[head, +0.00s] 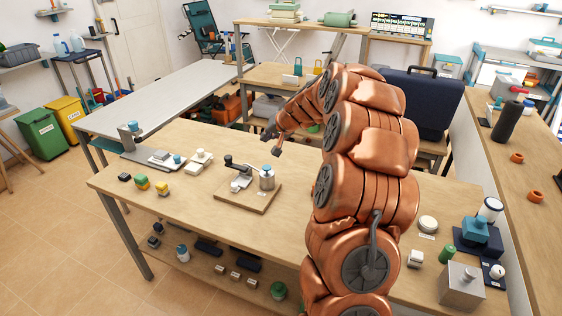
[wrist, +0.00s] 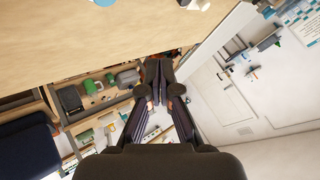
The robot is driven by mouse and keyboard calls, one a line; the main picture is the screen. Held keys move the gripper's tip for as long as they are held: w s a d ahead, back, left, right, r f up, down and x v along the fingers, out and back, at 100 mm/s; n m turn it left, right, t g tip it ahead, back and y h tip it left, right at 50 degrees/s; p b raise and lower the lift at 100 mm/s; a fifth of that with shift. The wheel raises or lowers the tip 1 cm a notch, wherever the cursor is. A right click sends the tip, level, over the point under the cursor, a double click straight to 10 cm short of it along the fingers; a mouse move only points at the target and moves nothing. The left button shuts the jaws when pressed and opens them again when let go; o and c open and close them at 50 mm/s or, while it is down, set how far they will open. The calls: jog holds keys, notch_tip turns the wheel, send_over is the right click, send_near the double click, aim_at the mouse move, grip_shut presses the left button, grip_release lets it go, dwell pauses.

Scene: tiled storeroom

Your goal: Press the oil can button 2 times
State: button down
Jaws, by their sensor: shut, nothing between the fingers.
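A wooden board (head: 236,201) lies on the long wooden workbench. On it stands a small grey can with a blue top (head: 267,177), which looks like the oil can; its button is too small to make out. Beside it on the board are a dark lever-like part and small pale pieces (head: 240,183). My gripper (head: 273,143) is above the bench, beyond the can in the head view and apart from it. In the wrist view, my gripper's fingers (wrist: 158,72) meet with nothing between them. A small blue piece (wrist: 103,3) is cut off at the wrist view's top edge.
Small yellow and green blocks (head: 141,181) sit left of the board. Small grey and white items (head: 162,157) stand behind them. A blue device (head: 475,229) and a metal box (head: 460,289) stand at the right end. The bench front is mostly clear.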

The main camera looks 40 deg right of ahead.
dwell(0.4)
jog(key=b, duration=0.4)
send_over(268, 168)
notch_tip(268, 168, down, 7)
jog(key=shift+f, duration=0.15)
jog(key=shift+w+d+f+b, duration=0.1)
jog(key=shift+f+b, duration=0.5)
jog(key=shift+f, duration=0.2)
dwell(0.8)
jog(key=shift+f+b, duration=0.4)
jog(key=shift+b, duration=0.1)
jog(key=shift+f+b, duration=0.65)
jog(key=shift+f, duration=0.15)
dwell(1.0)
jog(key=shift+r, duration=0.15)
jog(key=shift+r+p, duration=0.65)
jog(key=shift+r, duration=0.5)
